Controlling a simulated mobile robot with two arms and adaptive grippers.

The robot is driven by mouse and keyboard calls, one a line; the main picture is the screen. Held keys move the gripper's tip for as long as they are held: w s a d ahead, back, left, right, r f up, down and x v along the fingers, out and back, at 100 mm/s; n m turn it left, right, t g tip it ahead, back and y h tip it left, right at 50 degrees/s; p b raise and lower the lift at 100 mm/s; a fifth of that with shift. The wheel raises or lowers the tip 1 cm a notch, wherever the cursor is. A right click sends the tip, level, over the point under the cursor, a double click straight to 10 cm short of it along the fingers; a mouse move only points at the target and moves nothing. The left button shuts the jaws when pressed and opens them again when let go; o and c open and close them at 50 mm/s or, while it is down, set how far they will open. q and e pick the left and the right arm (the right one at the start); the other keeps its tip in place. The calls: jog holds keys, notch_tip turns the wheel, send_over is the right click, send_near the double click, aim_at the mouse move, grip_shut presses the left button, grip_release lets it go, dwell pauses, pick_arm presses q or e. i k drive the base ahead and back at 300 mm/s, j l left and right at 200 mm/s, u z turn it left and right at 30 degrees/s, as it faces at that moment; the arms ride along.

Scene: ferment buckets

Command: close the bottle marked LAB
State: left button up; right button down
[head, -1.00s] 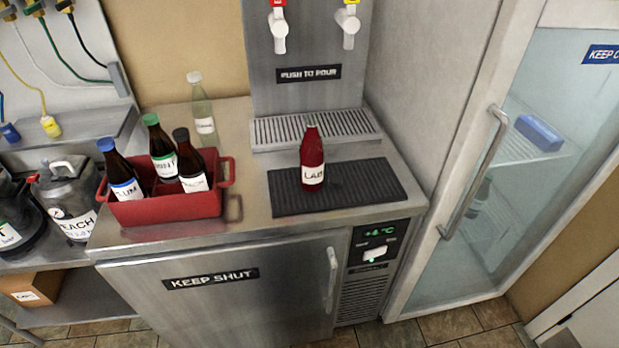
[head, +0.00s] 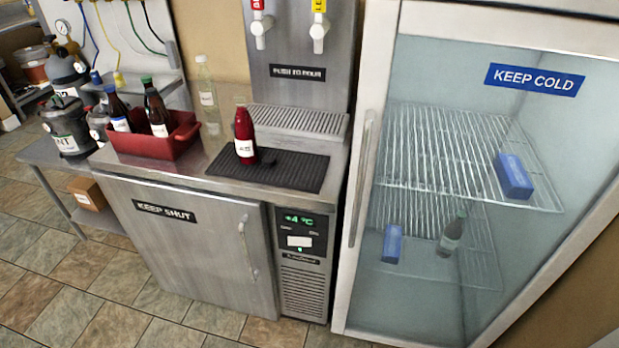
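The dark red bottle (head: 244,138) with a white label stands upright on the black ribbed mat (head: 300,172) on the steel counter. Its label is too small to read now, but in the earlier head view it reads LAB. I cannot tell whether its mouth is open or covered. Neither gripper is in view.
A red crate (head: 180,143) holds a blue-capped bottle (head: 116,108) and a green-capped bottle (head: 155,110). A clear bottle (head: 207,95) stands behind. The tap panel (head: 297,50) is behind the mat. The tall glass-door fridge (head: 365,180) stands at right. Floor in front is clear.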

aim_at(244, 125)
jog(key=k+l, duration=0.15)
jog(key=l, duration=0.25)
jog(key=k+l, duration=0.15)
jog(key=l, duration=0.25)
jog(key=k+l, duration=0.15)
jog(key=l, duration=0.25)
